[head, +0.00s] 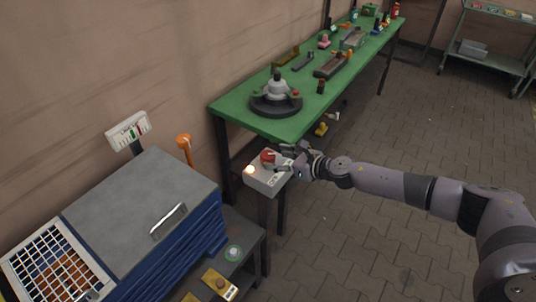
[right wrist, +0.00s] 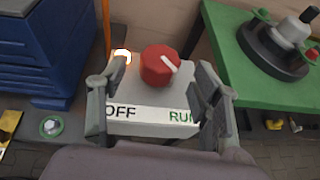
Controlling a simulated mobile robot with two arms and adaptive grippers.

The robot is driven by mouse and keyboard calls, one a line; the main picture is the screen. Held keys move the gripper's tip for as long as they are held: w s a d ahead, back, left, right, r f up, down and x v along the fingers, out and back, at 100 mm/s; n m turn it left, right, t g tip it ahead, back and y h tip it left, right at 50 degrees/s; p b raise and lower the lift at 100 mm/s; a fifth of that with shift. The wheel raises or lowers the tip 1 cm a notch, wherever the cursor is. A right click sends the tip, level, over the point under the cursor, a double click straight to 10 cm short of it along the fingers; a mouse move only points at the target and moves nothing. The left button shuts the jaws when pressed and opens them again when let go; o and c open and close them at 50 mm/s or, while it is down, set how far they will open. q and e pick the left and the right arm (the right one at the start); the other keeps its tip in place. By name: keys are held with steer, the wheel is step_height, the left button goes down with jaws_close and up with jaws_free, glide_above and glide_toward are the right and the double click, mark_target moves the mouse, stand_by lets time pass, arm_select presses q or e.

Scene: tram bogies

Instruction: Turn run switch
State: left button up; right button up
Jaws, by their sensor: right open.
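The run switch is a red round knob (head: 268,157) on a pale grey box (head: 262,180) beside the green bench. The box front (right wrist: 150,116) carries the words OFF and RUN, with RUN partly hidden by a finger. A lamp (right wrist: 122,56) glows at the box's back left. My right gripper (head: 284,158) is open, its fingers (right wrist: 160,74) on either side of the knob with visible gaps. My left gripper is out of view.
A green bench (head: 235,106) with a round fixture (head: 276,98) and several parts stands behind the box. A blue cabinet (head: 185,255) with a grey lid stands at the left. The paved floor (head: 410,150) at the right is open.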

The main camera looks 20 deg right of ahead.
mark_target(273, 157)
steer(key=x, duration=0.5)
steer(key=shift+c, duration=0.4)
